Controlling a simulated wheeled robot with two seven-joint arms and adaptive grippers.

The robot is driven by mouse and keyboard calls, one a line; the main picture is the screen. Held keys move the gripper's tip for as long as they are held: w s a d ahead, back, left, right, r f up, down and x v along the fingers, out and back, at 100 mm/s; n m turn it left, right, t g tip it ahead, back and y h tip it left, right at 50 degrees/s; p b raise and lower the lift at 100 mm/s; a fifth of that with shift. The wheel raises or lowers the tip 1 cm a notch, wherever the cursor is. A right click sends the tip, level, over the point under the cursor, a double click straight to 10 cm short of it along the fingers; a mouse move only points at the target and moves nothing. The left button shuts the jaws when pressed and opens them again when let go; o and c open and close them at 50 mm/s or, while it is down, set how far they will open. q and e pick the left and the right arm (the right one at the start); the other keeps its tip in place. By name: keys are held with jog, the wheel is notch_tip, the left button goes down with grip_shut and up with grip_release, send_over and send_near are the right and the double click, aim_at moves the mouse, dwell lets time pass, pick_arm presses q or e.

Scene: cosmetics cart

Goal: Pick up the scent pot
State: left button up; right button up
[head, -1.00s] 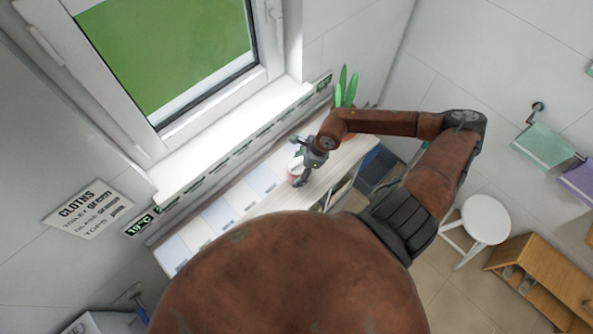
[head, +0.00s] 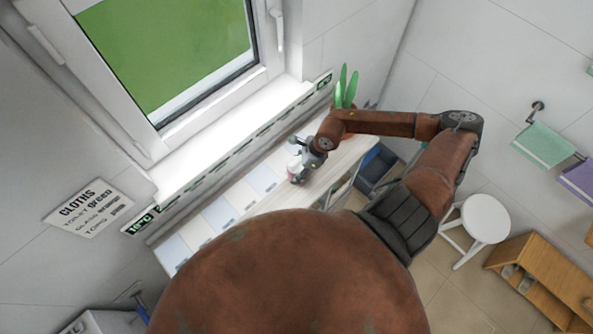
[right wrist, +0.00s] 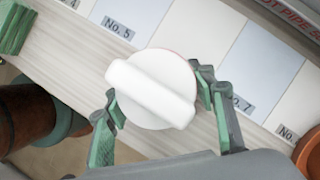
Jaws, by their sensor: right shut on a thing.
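The scent pot (right wrist: 152,88) is a round white pot with a bar-shaped grip across its lid, seen from above in the right wrist view. In the head view the pot (head: 294,170) is small, with a white top and a reddish side, at the counter's labelled panels. My right gripper (right wrist: 157,107) has its green-padded fingers on opposite sides of the pot and is shut on it. In the head view the right gripper (head: 303,170) covers part of the pot. Whether the pot touches the counter cannot be told.
The pale counter (head: 325,165) runs below the window, with numbered panels (right wrist: 133,20) along it. A green plant (head: 346,88) stands at its far end. A terracotta rim (right wrist: 312,155) shows at the wrist view's right edge. A white stool (head: 485,218) stands right.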

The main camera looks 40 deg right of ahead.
aim_at(297, 166)
jog(key=shift+c, duration=1.3)
jog(key=shift+r, duration=0.1)
jog(key=shift+w+r, duration=0.1)
jog(key=shift+r, duration=0.25)
notch_tip(297, 166, up, 2)
jog(key=shift+r+b, duration=0.2)
jog(key=shift+b, duration=0.55)
jog(key=s+r+p, duration=0.1)
jog(key=s+r, duration=0.3)
jog(key=s, duration=0.3)
jog(key=s+d+r+p, duration=0.1)
jog(key=s+r, duration=0.4)
jog(key=s, duration=0.1)
jog(key=shift+s+d+r+p, duration=0.2)
jog(key=shift+s+r+p, duration=0.1)
jog(key=shift+s+p, duration=0.1)
